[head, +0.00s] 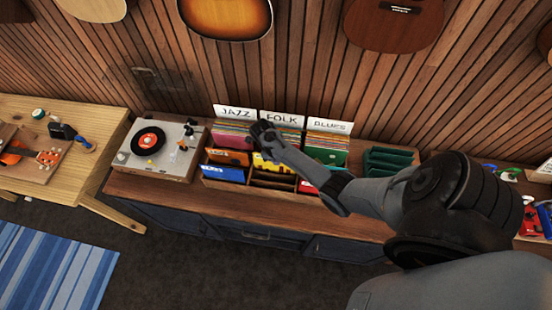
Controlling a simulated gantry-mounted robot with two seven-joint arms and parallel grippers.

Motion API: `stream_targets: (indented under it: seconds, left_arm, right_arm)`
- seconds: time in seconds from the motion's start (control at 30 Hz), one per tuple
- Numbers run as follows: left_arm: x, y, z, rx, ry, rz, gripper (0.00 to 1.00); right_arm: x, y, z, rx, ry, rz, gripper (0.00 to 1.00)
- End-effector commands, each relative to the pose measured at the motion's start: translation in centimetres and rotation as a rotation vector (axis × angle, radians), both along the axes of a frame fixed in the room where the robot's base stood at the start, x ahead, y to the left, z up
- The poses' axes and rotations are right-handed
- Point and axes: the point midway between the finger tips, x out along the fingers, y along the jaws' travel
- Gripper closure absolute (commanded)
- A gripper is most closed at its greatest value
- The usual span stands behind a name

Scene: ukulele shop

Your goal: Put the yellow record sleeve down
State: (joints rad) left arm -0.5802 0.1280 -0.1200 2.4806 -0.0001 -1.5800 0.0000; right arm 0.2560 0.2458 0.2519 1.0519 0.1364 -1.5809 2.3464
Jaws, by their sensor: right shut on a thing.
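The yellow record sleeve (263,163) shows as a small yellow patch just below my right gripper (264,140). It is at the front of the middle section of the record bin, under the FOLK sign (281,119). My right gripper is shut on the sleeve, and the hand and forearm hide much of it. I cannot tell whether the sleeve touches the bin floor. My left gripper is not in view.
The record bin (248,184) also has JAZZ (234,112) and BLUES (329,126) sections with packed sleeves. A turntable (156,166) stands left of it, a green rack (388,162) right. Guitars hang on the slatted wall behind. Bare wood shows along the cabinet front edge (200,192).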

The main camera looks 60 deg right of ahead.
Motion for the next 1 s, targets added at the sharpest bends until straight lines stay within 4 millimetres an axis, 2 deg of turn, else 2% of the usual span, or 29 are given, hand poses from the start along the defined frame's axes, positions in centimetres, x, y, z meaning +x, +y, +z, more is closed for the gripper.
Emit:
stream_targets:
  seconds: [0.5, 0.53, 0.7, 1.0]
  left_arm:
    - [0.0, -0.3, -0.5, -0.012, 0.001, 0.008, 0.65]
    - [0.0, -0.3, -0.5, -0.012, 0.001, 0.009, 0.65]
    - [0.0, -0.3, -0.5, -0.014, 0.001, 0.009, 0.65]
    - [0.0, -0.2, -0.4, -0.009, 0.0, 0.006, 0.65]
  right_arm:
    - [0.0, 0.0, -1.2, 0.0, 0.0, 0.0, 1.0]
    - [0.0, 0.0, -1.2, 0.0, 0.0, 0.0, 0.87]
    - [0.0, 0.0, -1.2, 0.0, 0.0, 0.0, 0.65]
    - [0.0, 0.0, -1.0, 0.0, 0.0, 0.0, 0.65]
